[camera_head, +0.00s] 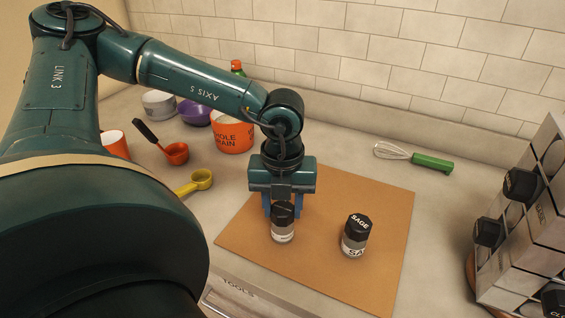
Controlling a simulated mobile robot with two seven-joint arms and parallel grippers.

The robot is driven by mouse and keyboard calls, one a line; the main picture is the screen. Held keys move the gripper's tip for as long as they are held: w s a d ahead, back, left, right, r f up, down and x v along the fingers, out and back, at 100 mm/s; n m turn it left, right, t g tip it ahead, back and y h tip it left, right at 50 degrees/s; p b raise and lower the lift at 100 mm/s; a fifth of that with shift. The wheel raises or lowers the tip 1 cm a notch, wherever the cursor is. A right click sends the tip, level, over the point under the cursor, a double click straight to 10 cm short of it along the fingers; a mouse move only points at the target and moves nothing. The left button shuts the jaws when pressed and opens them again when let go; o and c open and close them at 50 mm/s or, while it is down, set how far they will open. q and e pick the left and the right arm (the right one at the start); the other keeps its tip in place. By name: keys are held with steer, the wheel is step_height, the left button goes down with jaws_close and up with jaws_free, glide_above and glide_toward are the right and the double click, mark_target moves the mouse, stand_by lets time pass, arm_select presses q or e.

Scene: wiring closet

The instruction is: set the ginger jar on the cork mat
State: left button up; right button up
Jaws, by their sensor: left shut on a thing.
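My left gripper (283,210) points down over the cork mat (325,195) and is shut on a small jar (283,233) with a black lid and pale label. The label is too small to read, so I cannot tell the ginger name on it. The jar is upright over the left part of the mat; I cannot tell whether its base touches. A second jar, marked SAGE (355,240), stands on the mat to its right. My right gripper is not in view.
A spice rack (525,240) holding black-lidded jars stands at the right edge. A green-handled whisk (432,162) lies behind the mat. The mat's far right is clear.

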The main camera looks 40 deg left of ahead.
arm_select(q)
steer(key=o, duration=1.3)
steer(key=shift+r+p, duration=0.25)
steer(key=shift+p, duration=0.25)
step_height(320, 180, up, 12)
steer(key=shift+f+b, duration=0.15)
steer(key=shift+b, duration=0.2)
